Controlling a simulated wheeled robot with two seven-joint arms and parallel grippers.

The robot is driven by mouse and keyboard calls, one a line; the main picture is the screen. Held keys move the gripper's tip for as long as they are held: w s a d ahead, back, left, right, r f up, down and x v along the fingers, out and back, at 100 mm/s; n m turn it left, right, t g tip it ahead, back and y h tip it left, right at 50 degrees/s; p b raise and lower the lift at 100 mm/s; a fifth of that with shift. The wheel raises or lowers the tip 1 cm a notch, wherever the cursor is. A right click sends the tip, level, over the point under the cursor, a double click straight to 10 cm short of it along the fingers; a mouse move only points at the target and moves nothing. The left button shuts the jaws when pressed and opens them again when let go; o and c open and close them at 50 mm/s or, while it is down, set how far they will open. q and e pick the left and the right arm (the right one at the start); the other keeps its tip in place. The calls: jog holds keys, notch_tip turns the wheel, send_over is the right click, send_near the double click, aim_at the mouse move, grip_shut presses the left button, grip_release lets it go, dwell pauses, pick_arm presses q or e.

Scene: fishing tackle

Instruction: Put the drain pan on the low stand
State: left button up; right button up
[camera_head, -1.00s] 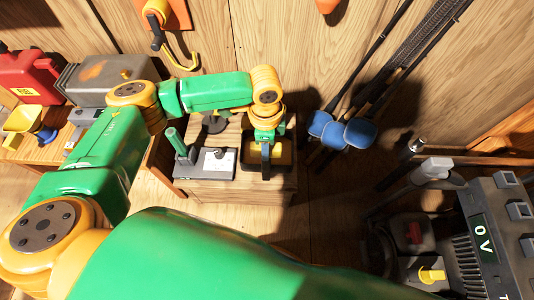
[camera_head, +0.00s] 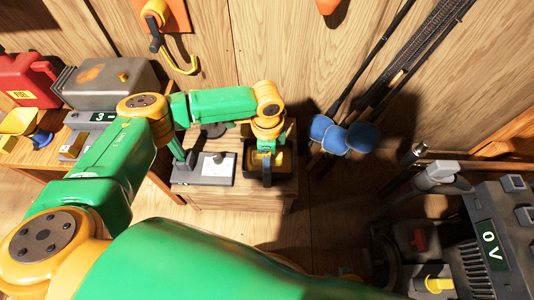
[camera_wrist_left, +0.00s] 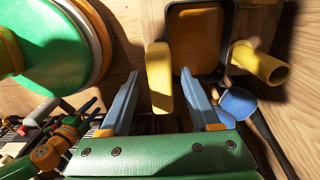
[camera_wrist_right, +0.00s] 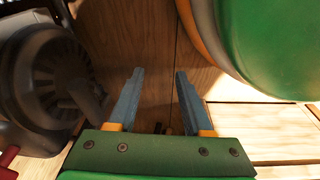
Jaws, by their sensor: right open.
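The drain pan (camera_head: 284,160), dark-rimmed with an orange-yellow inside, is at the right part of the top of the low wooden stand (camera_head: 245,196). In the left wrist view the pan (camera_wrist_left: 195,40) is beyond the fingers, with stubby yellow handle-like pieces (camera_wrist_left: 258,62) beside it. My left gripper (camera_head: 266,172) is over the pan and partly hides it. Its fingers (camera_wrist_left: 160,78) are apart, with a yellow piece between them and gaps on both sides. My right gripper (camera_wrist_right: 155,75) is open and empty over wooden boards; it cannot be made out in the head view.
Blue-ended rods (camera_head: 325,130) lean behind right. A grey machine with a display (camera_head: 490,250) is at right. A bench with a red can (camera_head: 35,80) and grey tank (camera_head: 110,82) is at left.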

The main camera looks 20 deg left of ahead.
pick_arm(q)
notch_tip(320, 180, up, 12)
jog(key=p, duration=0.4)
pick_arm(e)
jog(key=shift+h, duration=0.3)
jog(key=s+d, duration=0.3)
jog(key=shift+s+d+r, duration=0.15)
jog(key=shift+s+r, duration=0.1)
jog(key=shift+s, duration=0.1)
pick_arm(q)
jog(key=shift+s+d, duration=0.1)
